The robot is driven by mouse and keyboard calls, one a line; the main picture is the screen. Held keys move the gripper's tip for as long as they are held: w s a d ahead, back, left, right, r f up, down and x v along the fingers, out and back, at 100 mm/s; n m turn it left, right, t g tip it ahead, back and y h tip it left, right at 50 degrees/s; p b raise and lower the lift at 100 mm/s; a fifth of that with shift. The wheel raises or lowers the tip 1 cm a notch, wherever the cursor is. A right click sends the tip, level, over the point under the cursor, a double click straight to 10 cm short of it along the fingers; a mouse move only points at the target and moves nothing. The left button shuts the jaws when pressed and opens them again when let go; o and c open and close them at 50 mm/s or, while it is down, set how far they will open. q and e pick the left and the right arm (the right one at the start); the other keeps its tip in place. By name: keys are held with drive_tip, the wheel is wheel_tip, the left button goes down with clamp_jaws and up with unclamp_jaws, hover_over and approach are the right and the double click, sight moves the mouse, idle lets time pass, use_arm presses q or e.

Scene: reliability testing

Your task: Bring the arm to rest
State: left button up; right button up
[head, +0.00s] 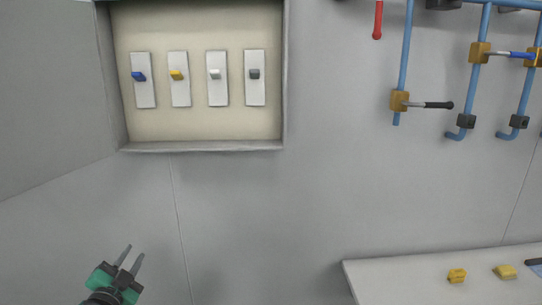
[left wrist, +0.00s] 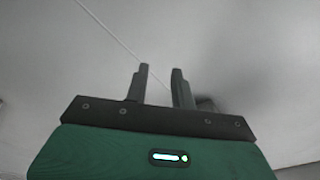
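My left gripper (head: 130,258) shows at the bottom left of the head view, below the open switch box and in front of the grey wall. Its two dark fingers point up and stand apart with nothing between them. The fingers also show apart and empty in the left wrist view (left wrist: 160,88), facing bare wall. My right gripper is in neither view.
An open wall box (head: 205,146) holds blue, yellow, white and dark grey switches on white plates. Blue pipes (head: 405,60) with valve handles run down the wall at the upper right. A white table (head: 390,285) with yellow pieces (head: 457,275) stands at the lower right.

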use_arm(q)
drive_tip(key=s+d+f+n+g+y, duration=0.1)
drive_tip(key=s+d+f+n+g, duration=0.25)
drive_tip(key=s+f, duration=0.5)
drive_tip(key=s+d+f+n+g+y, duration=0.1)
drive_tip(key=s+d+f+n+g, duration=0.15)
drive_tip(key=s+f+g, duration=0.4)
drive_tip(key=s+d+f+n+g+h, duration=0.1)
drive_tip(key=s+d+f+g, duration=0.15)
drive_tip(key=s, duration=0.45)
drive_tip(key=s+d+f+g, duration=0.2)
drive_tip(key=s+f, duration=0.2)
drive_tip(key=s, duration=0.3)
drive_tip(key=s+d+f+n+g+h, duration=0.1)
drive_tip(key=s+d+f+g, duration=0.15)
drive_tip(key=s, duration=0.45)
drive_tip(key=s+a+f+x, duration=0.1)
drive_tip(key=s+x, duration=0.2)
drive_tip(key=x, duration=1.2)
drive_tip(key=s+a+x, duration=0.1)
drive_tip(key=s+x, duration=0.2)
drive_tip(key=x, duration=1.2)
drive_tip(key=s+a+f, duration=0.2)
drive_tip(key=s+f, duration=0.8)
drive_tip(key=s+a+f+g, duration=0.1)
drive_tip(key=s+a+f, duration=0.1)
drive_tip(key=s+f, duration=0.7)
drive_tip(key=shift+s+f+y, duration=0.3)
drive_tip(key=shift+s+f, duration=0.05)
drive_tip(key=shift+f, duration=0.35)
